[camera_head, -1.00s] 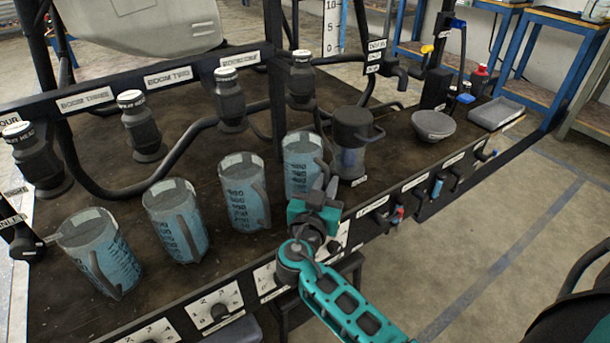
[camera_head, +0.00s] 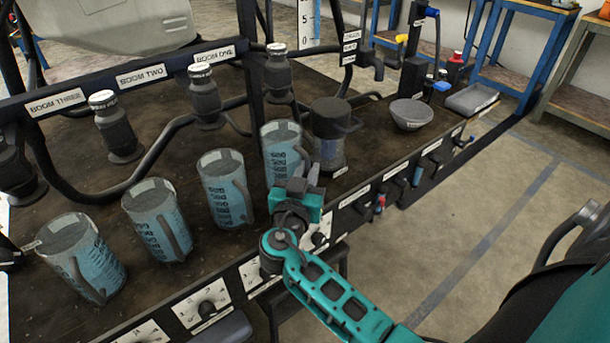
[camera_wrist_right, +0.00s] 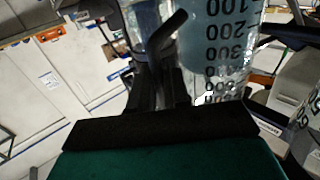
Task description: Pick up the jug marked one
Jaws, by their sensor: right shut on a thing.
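Several clear jugs of blue liquid stand in a row on the dark bench. The rightmost jug (camera_head: 279,146) is at my right gripper (camera_head: 300,180), which is shut on its dark handle. In the right wrist view, this jug (camera_wrist_right: 222,45) shows black graduation numbers and stays upright, with the fingers (camera_wrist_right: 165,88) at its handle (camera_wrist_right: 168,34). I cannot read a number one on it, nor tell whether its base is off the bench. The other jugs are the second (camera_head: 225,190), third (camera_head: 157,222) and leftmost (camera_head: 84,262). My left gripper is not in view.
A dark-lidded cup (camera_head: 329,135) stands close to the right of the held jug. A grey bowl (camera_head: 411,114) and a grey tray (camera_head: 471,99) lie farther right. Black pipes and capped bottles (camera_head: 205,98) stand behind the jugs. Dials (camera_head: 206,308) line the front edge.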

